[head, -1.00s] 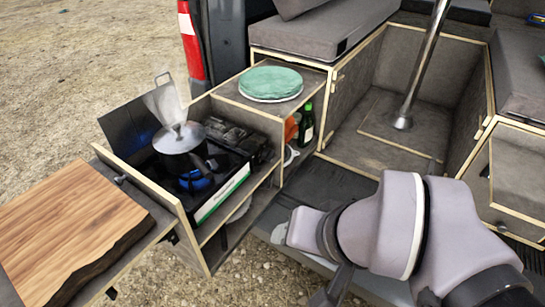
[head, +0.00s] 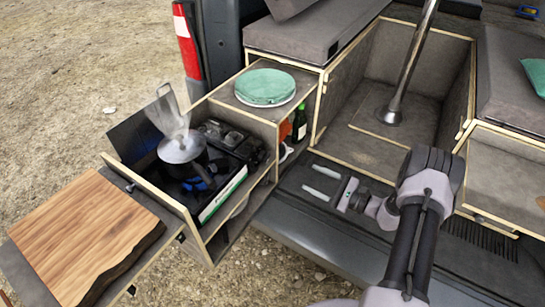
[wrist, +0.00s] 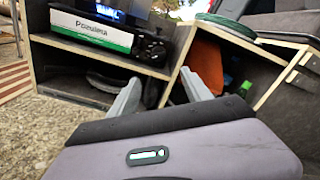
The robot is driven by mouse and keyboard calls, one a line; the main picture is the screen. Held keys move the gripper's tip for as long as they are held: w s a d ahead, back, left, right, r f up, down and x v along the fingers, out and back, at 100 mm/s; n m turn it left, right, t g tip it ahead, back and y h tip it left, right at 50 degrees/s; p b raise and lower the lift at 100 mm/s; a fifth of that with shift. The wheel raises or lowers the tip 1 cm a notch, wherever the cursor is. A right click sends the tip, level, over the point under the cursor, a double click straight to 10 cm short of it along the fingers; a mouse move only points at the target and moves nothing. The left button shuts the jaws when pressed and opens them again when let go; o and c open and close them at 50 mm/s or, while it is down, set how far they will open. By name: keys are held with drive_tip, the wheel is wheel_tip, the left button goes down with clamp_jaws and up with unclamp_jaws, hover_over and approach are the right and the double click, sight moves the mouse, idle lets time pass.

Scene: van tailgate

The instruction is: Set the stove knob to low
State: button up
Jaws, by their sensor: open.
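The black camping stove (head: 190,190) sits in the pull-out kitchen box, its white and green front panel facing right. It shows at the top left of the wrist view (wrist: 92,33). A lidded pot (head: 183,158) stands on it, with blue flame colour beneath. A dark round shape that looks like the stove knob (wrist: 152,48) is right of the panel in the wrist view; its setting is too small to read. My gripper (head: 310,181) is open and empty, over the van floor to the right of the stove. Its two fingers (wrist: 161,84) point toward the box, apart from the knob.
A green-topped round stack (head: 266,86) sits on the cabinet, with a bottle (head: 299,124) in the shelf below. A wooden board (head: 80,235) lies at the left. A metal post (head: 408,65) stands at the right. Gravel ground lies in front of the box.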

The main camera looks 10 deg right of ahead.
sight(268, 159)
drive_tip(key=b+x, duration=0.3)
drive_tip(key=x, duration=1.2)
drive_tip(key=shift+a+f, duration=0.15)
drive_tip(key=shift+a, duration=0.2)
drive_tip(key=shift+w+a, duration=0.3)
drive_tip(key=shift+c, duration=0.5)
clamp_jaws()
